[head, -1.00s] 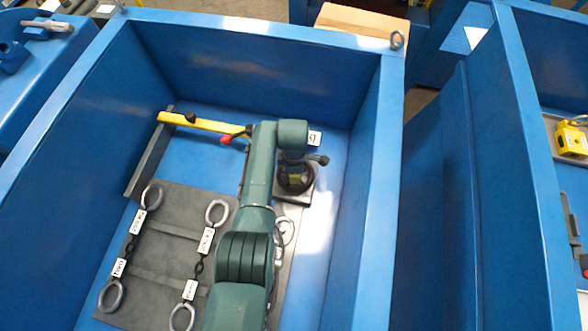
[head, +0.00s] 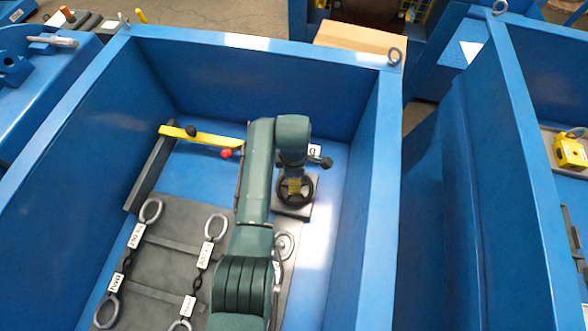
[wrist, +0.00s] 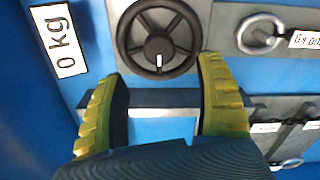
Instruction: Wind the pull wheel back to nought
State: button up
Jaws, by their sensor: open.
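The pull wheel (wrist: 158,38) is a black spoked handwheel with a white mark on the lower side of its hub, on a grey plate. It also shows in the head view (head: 309,188), partly behind my arm. A white label (wrist: 58,40) reading "0 kg" lies left of it in the wrist view. My gripper (wrist: 163,70) has two yellow-padded fingers spread apart with nothing between them. The fingertips point toward the wheel's near rim; I cannot tell whether they touch it. In the head view my gripper (head: 294,187) is over the wheel.
Blue bin walls (head: 370,190) surround the work area. Left of my arm, chains with rings and white tags lie on a dark grey plate (head: 175,262). A yellow bar (head: 205,138) with a red knob (head: 226,153) is at the back. Bare blue floor lies right of the wheel.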

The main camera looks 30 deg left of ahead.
notch_tip(320, 180, up, 5)
jog(key=shift+f, duration=0.1)
dwell(0.5)
